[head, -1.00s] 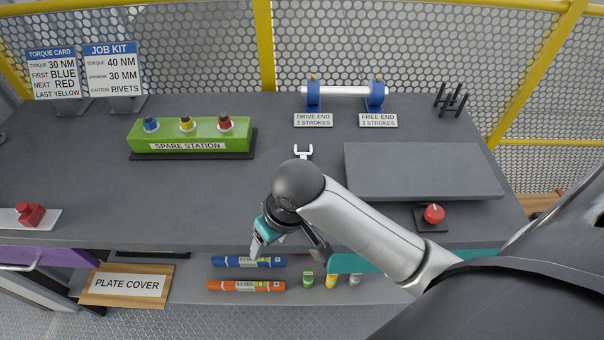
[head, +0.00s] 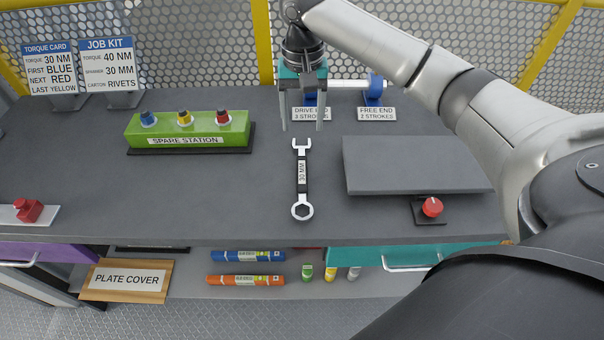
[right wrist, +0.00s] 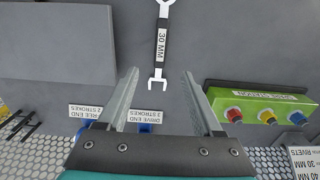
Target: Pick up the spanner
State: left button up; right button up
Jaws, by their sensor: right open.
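The spanner (head: 302,178) lies flat on the grey bench, its open jaw at the far end and its ring end near the front. Its black handle carries a "30 MM" label. It also shows in the right wrist view (right wrist: 161,45), with its open end close to the fingertips. My right gripper (head: 303,126) is open and empty, pointing down above the bench just beyond the spanner's open end. In the right wrist view its two fingers (right wrist: 160,75) stand apart, one on each side of the spanner's line. My left gripper is not in view.
A green spare station (head: 190,131) stands left of the spanner. A raised grey plate (head: 415,165) lies to its right, with a red knob (head: 432,207) in front. A blue-ended shaft stand (head: 376,88) is behind, partly hidden by my gripper. Bench around the spanner is clear.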

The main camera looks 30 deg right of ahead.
jog(key=b, duration=0.2)
send_over(302, 169)
notch_tip(302, 169, down, 10)
jog(key=shift+s+r, duration=0.15)
jog(key=shift+r, duration=0.05)
jog(key=shift+f+b, duration=0.35)
jog(key=shift+f, duration=2.3)
grip_shut()
